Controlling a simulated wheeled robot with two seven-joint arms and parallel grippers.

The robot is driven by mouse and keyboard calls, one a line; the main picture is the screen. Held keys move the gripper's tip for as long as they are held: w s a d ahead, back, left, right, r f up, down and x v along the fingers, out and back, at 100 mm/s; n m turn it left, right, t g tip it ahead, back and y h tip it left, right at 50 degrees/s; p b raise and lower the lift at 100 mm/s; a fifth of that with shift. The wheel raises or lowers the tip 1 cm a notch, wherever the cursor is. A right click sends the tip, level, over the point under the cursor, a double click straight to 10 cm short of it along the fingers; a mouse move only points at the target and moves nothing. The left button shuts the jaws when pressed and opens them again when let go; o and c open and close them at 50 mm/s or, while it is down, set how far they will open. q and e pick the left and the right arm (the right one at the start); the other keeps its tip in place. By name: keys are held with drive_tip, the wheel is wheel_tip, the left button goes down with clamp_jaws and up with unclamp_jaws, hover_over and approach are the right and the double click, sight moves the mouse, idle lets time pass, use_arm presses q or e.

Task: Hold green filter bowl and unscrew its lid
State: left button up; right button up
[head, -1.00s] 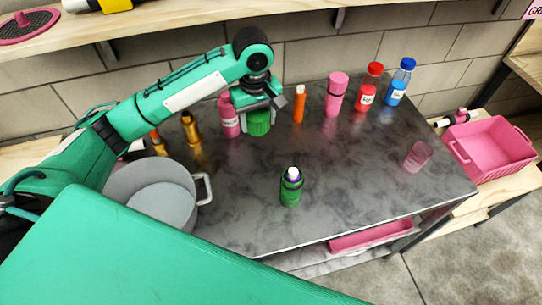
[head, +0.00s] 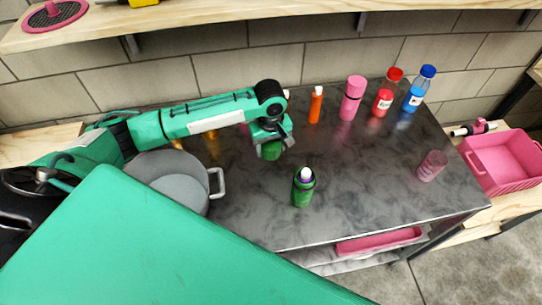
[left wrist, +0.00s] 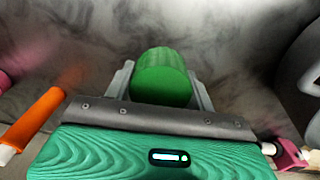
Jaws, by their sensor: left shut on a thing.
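A green ribbed cylinder (head: 270,152), taken here as the green filter bowl, is between the fingers of my left gripper (head: 272,146), which is shut on it. In the left wrist view the cylinder (left wrist: 161,80) sits between the two grey fingers, its smooth round end toward the camera. I cannot tell whether a lid is on it, as its far end is hidden. The gripper hangs over the dark table (head: 370,175). I cannot tell the height of the cylinder above the table. My right gripper is not in view.
A green bottle (head: 303,190) with a pale top stands just in front. A grey pot (head: 172,175) is at left. Orange (head: 315,105), pink (head: 352,98), red (head: 384,95) and blue (head: 418,90) bottles line the back. A pink cup (head: 432,166) stands at right.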

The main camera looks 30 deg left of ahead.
sight(271, 143)
use_arm(q)
drive_tip(key=shift+f, duration=3.05)
drive_tip(key=o, duration=1.1)
drive_tip(key=shift+f, duration=0.1)
wheel_tip(271, 143, up, 12)
drive_tip(key=shift+r+b, duration=0.15)
drive_tip(key=shift+b, duration=0.15)
